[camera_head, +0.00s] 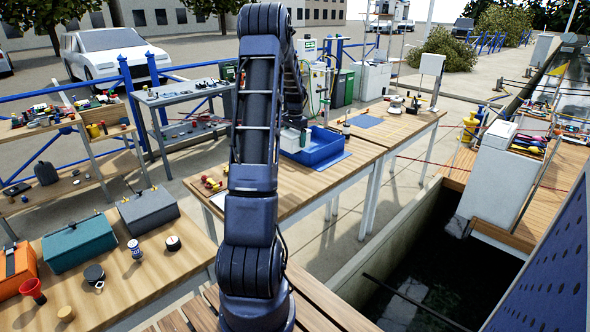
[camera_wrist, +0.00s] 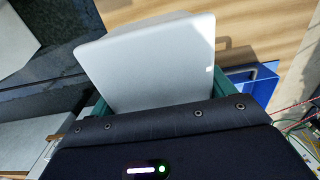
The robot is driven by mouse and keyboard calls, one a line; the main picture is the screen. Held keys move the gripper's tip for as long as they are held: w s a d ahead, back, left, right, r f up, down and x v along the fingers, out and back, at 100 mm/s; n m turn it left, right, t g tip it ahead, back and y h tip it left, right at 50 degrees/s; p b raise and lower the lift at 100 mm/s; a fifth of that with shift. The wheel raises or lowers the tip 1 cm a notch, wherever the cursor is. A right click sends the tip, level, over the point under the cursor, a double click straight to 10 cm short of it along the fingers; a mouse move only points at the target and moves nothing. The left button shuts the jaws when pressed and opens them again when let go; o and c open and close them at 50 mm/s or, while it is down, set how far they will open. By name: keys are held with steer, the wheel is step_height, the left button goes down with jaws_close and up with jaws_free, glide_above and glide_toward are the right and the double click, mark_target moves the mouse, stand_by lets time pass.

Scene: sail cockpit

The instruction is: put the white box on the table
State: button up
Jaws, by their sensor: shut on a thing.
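The white box (camera_wrist: 160,65) fills the upper middle of the wrist view, between the green fingers of my gripper (camera_wrist: 168,92). My gripper is shut on it. In the head view the white box (camera_head: 290,140) shows small, just right of my arm and at the near left side of the blue tray. The wooden table (camera_head: 292,193) stands under and around that spot. The gap between the box and the table cannot be judged. My arm hides much of my gripper and part of the table in the head view.
The blue tray (camera_head: 325,150) lies on a blue mat on the table. Small red and yellow items (camera_head: 213,183) lie at the table's left end. Bare wood shows in front of the tray. Dark water (camera_head: 425,265) lies to the right, beyond a ledge.

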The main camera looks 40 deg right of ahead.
step_height(320, 180, down, 19)
steer(key=shift+r, duration=0.15)
stand_by(0.5)
steer(key=o, duration=1.1)
steer(key=shift+c, duration=0.2)
step_height(320, 180, up, 12)
steer(key=w+a+r+n+t, duration=0.1)
steer(key=a+r+n, duration=0.2)
steer(key=a+r, duration=0.6)
steer(key=a+r+n+h, duration=0.15)
steer(key=a+r, duration=0.45)
steer(key=a, duration=0.7)
steer(key=w+a+r+n+t+y, duration=0.1)
steer(key=a+r+n, duration=0.3)
steer(key=a+r, duration=0.5)
steer(key=s+a+r+n+t, duration=0.1)
steer(key=s+a+n, duration=0.1)
steer(key=s+a, duration=0.45)
steer(key=s+a+r+n, duration=0.2)
steer(key=s+a+n, duration=0.1)
steer(key=a, duration=0.7)
steer(key=s+a+f+n+t, duration=0.1)
steer(key=s+a+n, duration=0.3)
steer(key=s+a, duration=0.5)
steer(key=s, duration=0.3)
steer(key=shift+s+a+f+t, duration=0.25)
steer(key=shift+a+f+t, duration=0.05)
steer(key=shift+a+f, duration=0.1)
